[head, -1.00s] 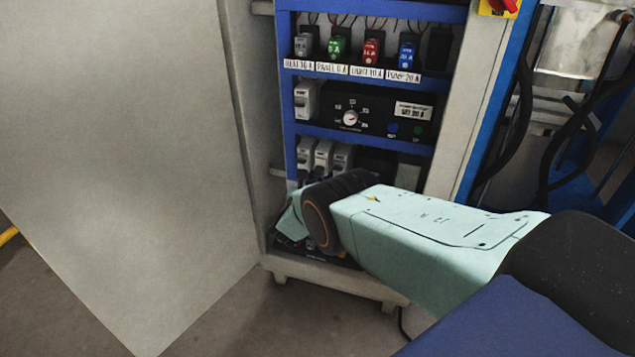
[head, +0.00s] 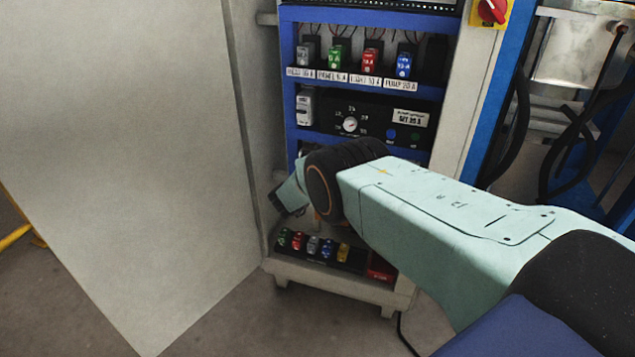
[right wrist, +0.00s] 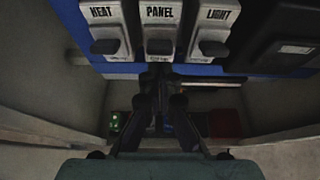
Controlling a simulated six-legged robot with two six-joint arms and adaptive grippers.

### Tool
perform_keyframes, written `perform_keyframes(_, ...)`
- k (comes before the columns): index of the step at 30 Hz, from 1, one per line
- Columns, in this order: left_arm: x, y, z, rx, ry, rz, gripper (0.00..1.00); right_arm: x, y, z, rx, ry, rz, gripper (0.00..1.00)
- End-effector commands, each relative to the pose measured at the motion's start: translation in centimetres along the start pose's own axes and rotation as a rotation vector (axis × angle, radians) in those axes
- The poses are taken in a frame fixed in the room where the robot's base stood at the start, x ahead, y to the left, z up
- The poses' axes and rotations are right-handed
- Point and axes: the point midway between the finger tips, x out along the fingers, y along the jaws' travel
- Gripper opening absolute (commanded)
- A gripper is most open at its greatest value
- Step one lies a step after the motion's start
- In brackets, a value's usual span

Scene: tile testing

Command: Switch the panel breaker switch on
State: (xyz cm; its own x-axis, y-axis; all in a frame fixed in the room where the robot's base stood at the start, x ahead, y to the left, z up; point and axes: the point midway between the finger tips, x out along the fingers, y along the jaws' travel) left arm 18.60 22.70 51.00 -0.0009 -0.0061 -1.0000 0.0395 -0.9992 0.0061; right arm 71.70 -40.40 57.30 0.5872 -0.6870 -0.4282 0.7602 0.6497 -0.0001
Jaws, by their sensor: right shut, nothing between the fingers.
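The panel breaker (right wrist: 160,20) is a white switch marked PANEL, in the middle of a row at the top of the right wrist view. Its dark grey lever (right wrist: 160,47) sticks out at its lower edge. I cannot tell whether it is on or off. My right gripper (right wrist: 157,75) is shut and empty, its fingers below the panel breaker and lined up with it. I see no clear contact. In the head view my right arm covers the breaker row, and the fingertips are hidden. My left gripper is not in view.
The heat breaker (right wrist: 103,18) and light breaker (right wrist: 213,18) stand close on either side. A dark box (right wrist: 285,40) is farther right. A grey cabinet door (head: 130,150) is on the left. Several coloured fuses (head: 312,246) lie at the cabinet's bottom.

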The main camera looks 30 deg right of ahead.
Motion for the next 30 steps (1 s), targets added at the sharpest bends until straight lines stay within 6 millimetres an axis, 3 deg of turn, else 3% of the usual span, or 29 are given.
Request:
perform_keyframes(15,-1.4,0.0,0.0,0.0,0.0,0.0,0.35,-0.8,-0.1,1.5,0.0,-0.001,0.0,0.0)
perform_keyframes(25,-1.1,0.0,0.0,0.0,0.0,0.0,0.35,-0.7,-0.1,1.4,0.001,-0.004,0.0,0.0)
perform_keyframes(30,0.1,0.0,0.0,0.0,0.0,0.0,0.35,-0.2,-0.1,0.4,0.0,-0.003,0.0,0.0)
